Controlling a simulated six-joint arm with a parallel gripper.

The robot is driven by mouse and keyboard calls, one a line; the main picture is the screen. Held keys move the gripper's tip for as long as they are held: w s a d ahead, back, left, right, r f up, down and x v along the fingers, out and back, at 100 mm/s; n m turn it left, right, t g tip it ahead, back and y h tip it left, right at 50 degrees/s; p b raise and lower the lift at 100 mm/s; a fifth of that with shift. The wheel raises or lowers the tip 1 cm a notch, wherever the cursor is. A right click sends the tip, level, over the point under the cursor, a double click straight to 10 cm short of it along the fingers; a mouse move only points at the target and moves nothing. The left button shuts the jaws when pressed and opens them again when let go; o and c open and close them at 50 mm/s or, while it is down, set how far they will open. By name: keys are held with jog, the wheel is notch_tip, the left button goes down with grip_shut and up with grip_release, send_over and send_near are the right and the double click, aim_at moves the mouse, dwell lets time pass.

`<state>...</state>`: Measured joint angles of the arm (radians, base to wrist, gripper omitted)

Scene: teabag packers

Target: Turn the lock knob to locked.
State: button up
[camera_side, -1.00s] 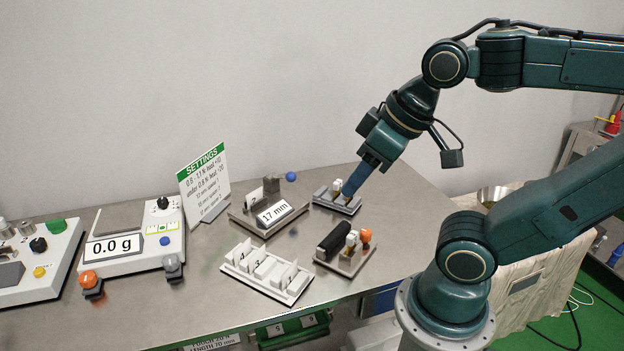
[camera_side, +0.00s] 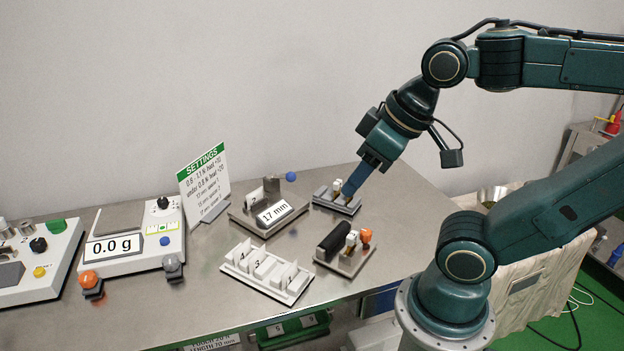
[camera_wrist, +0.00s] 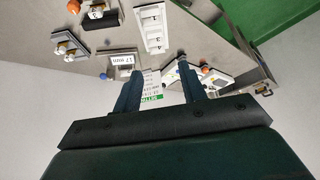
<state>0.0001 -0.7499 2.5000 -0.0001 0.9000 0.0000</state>
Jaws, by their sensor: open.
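My gripper (camera_side: 346,191) is open; its two dark blue fingers (camera_wrist: 157,82) show apart in the wrist view with nothing held between them. In the side view the fingertips overlap a small grey fixture (camera_side: 322,199) with upright white pieces. In the wrist view that fixture (camera_wrist: 62,35) lies left of the fingers, apart from them. I cannot tell which part is the lock knob. Candidates in the side view are a black knob (camera_side: 162,202) on the white scale, a black knob (camera_side: 38,244) on the left machine, and a blue ball knob (camera_side: 291,177) at the 17 mm unit.
The 17 mm unit (camera_side: 239,217), a white numbered rack (camera_side: 291,294) and a roller stand (camera_side: 352,268) with an orange knob stand close together. A settings sign (camera_side: 204,182) stands behind. The scale (camera_side: 134,263) is left of them. The bench front (camera_side: 215,315) is bare.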

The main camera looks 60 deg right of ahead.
jog(key=shift+o, duration=0.8)
jog(key=n+g+h, duration=0.3)
jog(key=n+g, duration=0.4)
jog(key=g, duration=0.2)
send_over(365, 231)
jog(key=w+a, duration=0.3)
jog(key=w, duration=0.2)
notch_tip(365, 231, down, 17)
jog(key=shift+s+a+f, duration=0.15)
jog(key=shift+s, duration=0.1)
jog(key=shift+a+x, duration=0.15)
jog(key=shift+x, duration=3.3)
jog(key=shift+a+x, duration=0.1)
jog(key=shift+x, duration=3.3)
jog(key=shift+s, duration=0.15)
jog(key=shift+c, duration=0.4)
